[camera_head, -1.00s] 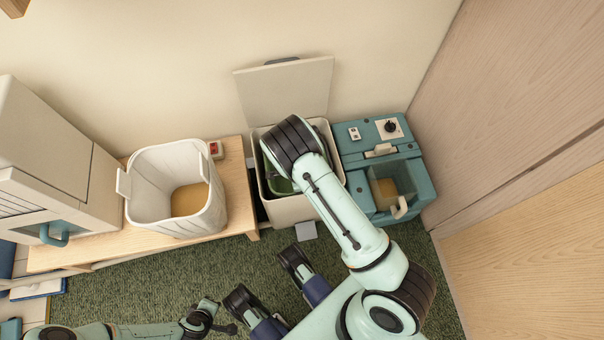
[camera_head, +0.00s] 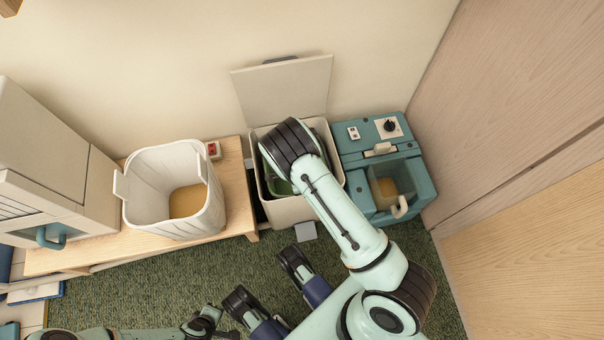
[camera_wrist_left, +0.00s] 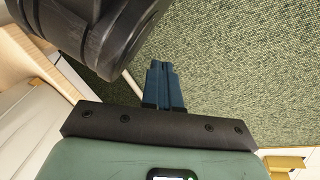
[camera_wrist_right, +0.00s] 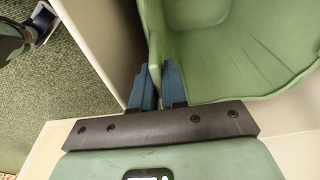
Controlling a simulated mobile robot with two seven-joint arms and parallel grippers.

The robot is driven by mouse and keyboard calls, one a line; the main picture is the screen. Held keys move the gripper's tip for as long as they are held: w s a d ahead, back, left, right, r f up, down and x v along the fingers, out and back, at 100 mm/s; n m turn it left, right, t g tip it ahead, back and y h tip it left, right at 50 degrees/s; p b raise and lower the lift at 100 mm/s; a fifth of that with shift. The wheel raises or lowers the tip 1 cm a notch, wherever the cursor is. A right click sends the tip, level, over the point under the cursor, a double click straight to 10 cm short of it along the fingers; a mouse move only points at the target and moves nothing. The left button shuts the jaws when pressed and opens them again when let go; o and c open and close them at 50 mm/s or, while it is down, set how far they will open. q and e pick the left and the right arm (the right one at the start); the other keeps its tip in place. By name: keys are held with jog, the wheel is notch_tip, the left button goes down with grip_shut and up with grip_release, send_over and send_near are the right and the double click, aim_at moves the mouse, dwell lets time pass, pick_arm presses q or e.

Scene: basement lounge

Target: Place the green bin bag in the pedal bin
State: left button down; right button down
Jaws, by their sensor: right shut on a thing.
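The pedal bin (camera_head: 288,212) is cream, with its lid (camera_head: 285,92) raised against the wall. Part of the green bin bag (camera_head: 281,187) shows within the bin opening; my right forearm and wrist hide much of it. In the right wrist view the green bin bag (camera_wrist_right: 240,55) is wide open, and my right gripper (camera_wrist_right: 155,85) is shut on its edge, close to a pale wall. My left gripper (camera_wrist_left: 164,82) is shut and empty above the green carpet in the left wrist view; my left arm is low at the left in the head view.
A white bin (camera_head: 170,215) stands on a low wooden bench (camera_head: 240,190) left of the pedal bin. A teal machine (camera_head: 385,160) stands close on its right. A grey pedal (camera_head: 305,231) is at the front. Carpet (camera_head: 180,280) in front is partly clear.

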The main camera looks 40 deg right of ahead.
jog(key=c, duration=1.4)
grip_release()
jog(key=shift+c, duration=0.2)
